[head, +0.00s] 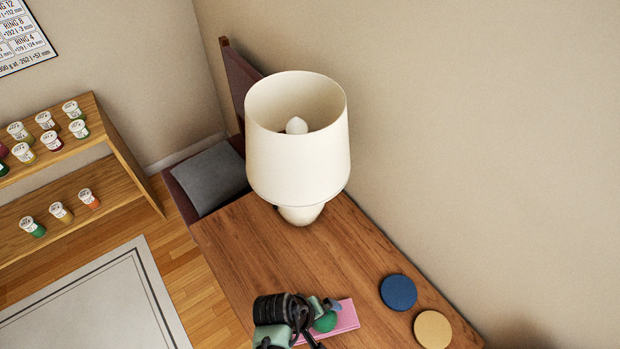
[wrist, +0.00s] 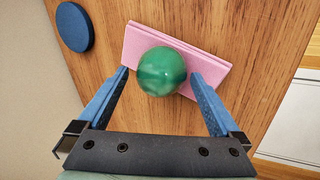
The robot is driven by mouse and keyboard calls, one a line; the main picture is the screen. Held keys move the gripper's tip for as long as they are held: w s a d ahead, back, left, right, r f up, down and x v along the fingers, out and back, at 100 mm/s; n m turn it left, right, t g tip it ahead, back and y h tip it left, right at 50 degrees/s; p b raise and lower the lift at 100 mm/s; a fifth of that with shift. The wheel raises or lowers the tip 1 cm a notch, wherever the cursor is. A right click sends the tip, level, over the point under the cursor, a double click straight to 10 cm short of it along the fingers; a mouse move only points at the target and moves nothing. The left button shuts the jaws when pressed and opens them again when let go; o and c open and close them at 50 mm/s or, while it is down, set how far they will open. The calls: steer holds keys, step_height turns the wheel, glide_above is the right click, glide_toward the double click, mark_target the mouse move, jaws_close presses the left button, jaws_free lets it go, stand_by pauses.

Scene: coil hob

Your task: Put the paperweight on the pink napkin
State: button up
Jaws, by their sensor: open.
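The paperweight, a shiny green ball (wrist: 161,71), is on or just over the pink napkin (wrist: 200,66) in the wrist view; I cannot tell whether they touch. In the head view the green ball (head: 325,321) shows partly behind my gripper, with the folded pink napkin (head: 347,318) beside and under it. My gripper (wrist: 162,78) is open, its two blue fingers on either side of the ball, with visible gaps between them and it. In the head view my gripper (head: 322,308) is at the table's front part, partly hidden by my own arm.
The wooden table (head: 260,254) also holds a white lamp (head: 297,150) at the back, a blue disc (head: 398,292) and a tan disc (head: 432,329) to the right. Bare wood lies between lamp and napkin. A shelf with small jars (head: 70,220) stands at left.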

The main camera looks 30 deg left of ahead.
steer(key=v, duration=1.1)
steer(key=w+a+r+m+t+y, duration=0.2)
steer(key=w+r+m+t+y, duration=0.3)
steer(key=w+r, duration=1.05)
steer(key=w+d+r+t, duration=0.1)
steer(key=w+r+t, duration=0.15)
steer(key=r, duration=0.55)
steer(key=w+d+r+t, duration=0.1)
steer(key=w+r+t, duration=0.15)
steer(key=r, duration=0.55)
steer(key=d+r+m+t+h, duration=0.15)
steer(key=d+r+t, duration=0.25)
steer(key=r, duration=0.7)
steer(key=d+r+m+t+y, duration=0.1)
steer(key=d+r+m+t, duration=0.2)
steer(key=r, duration=0.8)
steer(key=s+d+r+m+t+h, duration=0.1)
steer(key=s+d+r+t, duration=0.2)
steer(key=s+r, duration=0.2)
steer(key=s+d+r+m+t+h, duration=0.1)
steer(key=s+d+r+t, duration=0.2)
steer(key=r, duration=0.9)
steer(key=s+p, duration=0.1)
steer(key=s, duration=0.1)
steer(key=shift+s+d+r+m+t, duration=0.3)
steer(key=shift+s+d+r+m, duration=0.05)
steer(key=shift+s, duration=0.05)
